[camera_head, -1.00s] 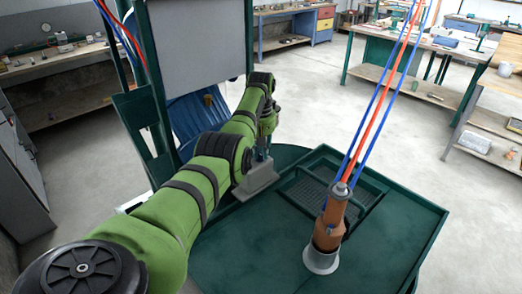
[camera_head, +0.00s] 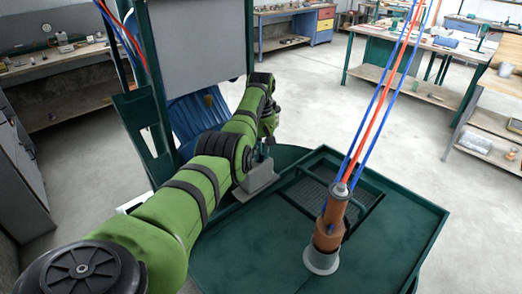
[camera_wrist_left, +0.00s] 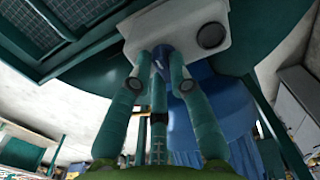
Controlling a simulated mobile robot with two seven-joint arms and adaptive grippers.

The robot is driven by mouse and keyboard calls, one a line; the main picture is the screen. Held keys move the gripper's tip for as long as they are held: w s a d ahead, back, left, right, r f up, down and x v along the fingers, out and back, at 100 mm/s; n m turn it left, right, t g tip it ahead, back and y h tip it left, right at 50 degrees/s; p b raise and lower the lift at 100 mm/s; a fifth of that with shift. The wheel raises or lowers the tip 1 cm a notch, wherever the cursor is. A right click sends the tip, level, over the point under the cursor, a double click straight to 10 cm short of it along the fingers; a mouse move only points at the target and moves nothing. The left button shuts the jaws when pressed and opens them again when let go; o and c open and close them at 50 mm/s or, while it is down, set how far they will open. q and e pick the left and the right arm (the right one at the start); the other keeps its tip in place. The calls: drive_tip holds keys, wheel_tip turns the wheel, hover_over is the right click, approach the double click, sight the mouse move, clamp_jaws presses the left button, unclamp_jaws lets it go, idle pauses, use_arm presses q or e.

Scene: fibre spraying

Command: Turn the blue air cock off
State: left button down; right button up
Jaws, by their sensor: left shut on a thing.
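The blue air cock (camera_wrist_left: 160,58) shows in the left wrist view as a small dark blue part on a pale grey block (camera_wrist_left: 190,28). My left gripper (camera_wrist_left: 162,66) has its teal fingertips closed on either side of the cock, gripping it. The fingers partly hide the cock, so its exact angle cannot be told. In the head view, my left gripper (camera_head: 264,150) points down at the grey block (camera_head: 260,178), which stands at the edge of the green platform. The cock itself is hidden there. My right gripper is in neither view.
A brown spray tool (camera_head: 330,222) with blue and red hoses (camera_head: 378,105) stands upright in a grey holder (camera_head: 321,261) on the green tray (camera_head: 395,235). A green frame with a grey panel (camera_head: 195,45) stands behind my left arm. Workbenches line the room.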

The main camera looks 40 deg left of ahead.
use_arm(q)
drive_tip(key=c, duration=1.1)
unclamp_jaws()
drive_tip(key=shift+a, duration=0.1)
drive_tip(key=shift+c, duration=0.2)
wheel_tip(320, 180, up, 12)
